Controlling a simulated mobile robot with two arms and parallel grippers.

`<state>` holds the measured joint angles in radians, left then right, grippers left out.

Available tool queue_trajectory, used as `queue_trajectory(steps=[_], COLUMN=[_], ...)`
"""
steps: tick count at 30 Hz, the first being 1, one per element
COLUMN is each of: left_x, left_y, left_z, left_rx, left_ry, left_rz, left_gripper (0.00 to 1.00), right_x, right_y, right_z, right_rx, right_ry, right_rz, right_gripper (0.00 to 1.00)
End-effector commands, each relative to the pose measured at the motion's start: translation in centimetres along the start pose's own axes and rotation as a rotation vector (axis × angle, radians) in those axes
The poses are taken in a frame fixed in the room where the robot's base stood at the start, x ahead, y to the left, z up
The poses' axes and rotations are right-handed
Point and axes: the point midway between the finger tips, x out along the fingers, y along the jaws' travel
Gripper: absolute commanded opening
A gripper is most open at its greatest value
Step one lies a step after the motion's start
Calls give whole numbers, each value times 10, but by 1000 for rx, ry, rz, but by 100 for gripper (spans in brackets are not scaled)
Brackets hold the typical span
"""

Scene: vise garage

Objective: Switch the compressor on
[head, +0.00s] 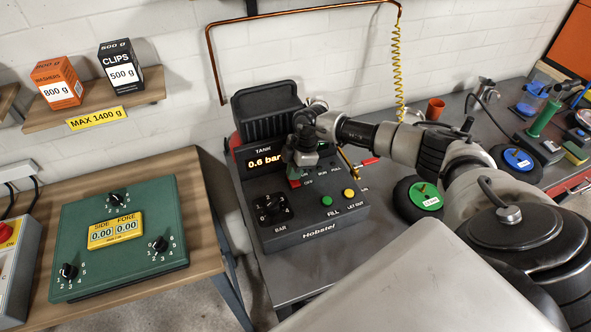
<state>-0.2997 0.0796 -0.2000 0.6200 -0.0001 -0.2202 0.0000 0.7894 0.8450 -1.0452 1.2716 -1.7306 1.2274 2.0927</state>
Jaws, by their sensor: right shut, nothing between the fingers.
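The compressor (315,222) is a dark Hobstel unit on the grey bench, with a tank display (264,160) reading 0.6 bar. Its front panel has a BAR dial (271,210), a green FILL button (326,200) and a yellow LET OUT button (348,193). A small red part (294,182) shows beside the OFF label, just below my right gripper (300,168). My right gripper is shut and empty, pointing down over the panel; I cannot tell whether it touches. It hides part of the switch area. My left gripper is out of view.
A green box with dials (118,280) stands on a wooden table at left. Two boxes sit on a wall shelf (95,115). My right arm crosses above the bench.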

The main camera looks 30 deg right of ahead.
Motion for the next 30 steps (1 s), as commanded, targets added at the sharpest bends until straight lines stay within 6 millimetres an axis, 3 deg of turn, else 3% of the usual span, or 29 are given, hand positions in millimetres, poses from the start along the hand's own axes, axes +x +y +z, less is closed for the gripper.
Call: queue_trajectory(steps=[7, 14, 17, 30], left_x=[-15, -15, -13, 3], left_y=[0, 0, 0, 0], left_z=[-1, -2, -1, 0], left_rx=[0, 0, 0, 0], left_ry=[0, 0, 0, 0], left_rz=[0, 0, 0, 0], left_gripper=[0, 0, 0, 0], right_x=[-2, -2, -14, -97], right_y=[-10, -13, -12, -9], right_z=[0, 0, 0, 0], right_rx=[5, 2, 1, 2], right_ry=[-2, -1, -1, 0], right_rz=[-4, -6, -2, 6], right_gripper=[0, 0, 0, 0])
